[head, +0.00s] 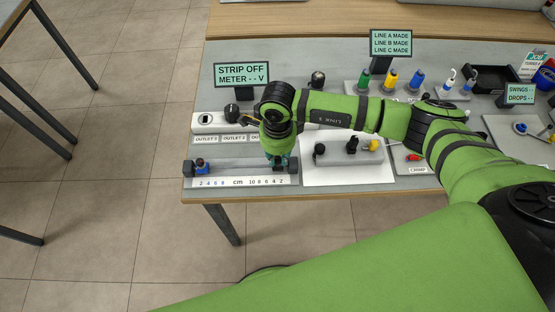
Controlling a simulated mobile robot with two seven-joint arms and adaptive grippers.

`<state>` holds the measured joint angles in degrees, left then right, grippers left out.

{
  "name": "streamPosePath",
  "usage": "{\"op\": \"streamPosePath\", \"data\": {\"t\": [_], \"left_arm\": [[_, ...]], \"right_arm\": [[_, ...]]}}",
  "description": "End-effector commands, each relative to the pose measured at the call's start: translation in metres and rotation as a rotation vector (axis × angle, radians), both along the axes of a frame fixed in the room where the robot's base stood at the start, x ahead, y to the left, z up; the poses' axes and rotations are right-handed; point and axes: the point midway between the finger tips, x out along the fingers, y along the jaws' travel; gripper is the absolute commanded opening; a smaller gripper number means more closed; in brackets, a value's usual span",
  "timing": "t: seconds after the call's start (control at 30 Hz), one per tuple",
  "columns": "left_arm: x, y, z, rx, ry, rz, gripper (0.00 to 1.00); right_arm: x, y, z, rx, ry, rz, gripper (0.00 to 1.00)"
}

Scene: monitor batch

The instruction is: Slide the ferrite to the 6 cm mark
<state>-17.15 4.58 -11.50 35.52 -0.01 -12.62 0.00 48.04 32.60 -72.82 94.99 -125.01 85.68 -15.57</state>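A grey rail (235,165) runs along the table's front left edge. A white strip scale (238,183) in front of it is marked in cm, with numbers counting inward from both ends. A blue block (202,169) with a dark and red top sits near the rail's left end. My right gripper (279,162) points down over the rail's right part, at a small dark piece that may be the ferrite. The gripper and wrist mostly cover this piece, and I cannot tell if the fingers touch it. My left gripper is not in view.
A white outlet strip (207,121) and the "STRIP OFF METER" sign (241,75) stand behind the rail. A grey block with black and yellow knobs (351,146) lies right of my gripper on a white sheet. Several coloured plugs (390,80) stand farther back.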

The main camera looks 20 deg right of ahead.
Motion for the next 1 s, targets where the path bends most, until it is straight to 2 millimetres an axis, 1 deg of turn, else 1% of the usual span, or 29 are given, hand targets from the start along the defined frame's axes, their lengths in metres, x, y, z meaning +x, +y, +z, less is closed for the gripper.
{"op": "streamPosePath", "data": {"t": [0.17,1.0], "left_arm": [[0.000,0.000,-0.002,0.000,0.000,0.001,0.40],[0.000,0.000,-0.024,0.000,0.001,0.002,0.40]], "right_arm": [[0.001,0.003,-0.001,0.000,0.000,0.001,0.00],[0.012,0.043,-0.002,0.000,0.001,0.001,0.00]]}}
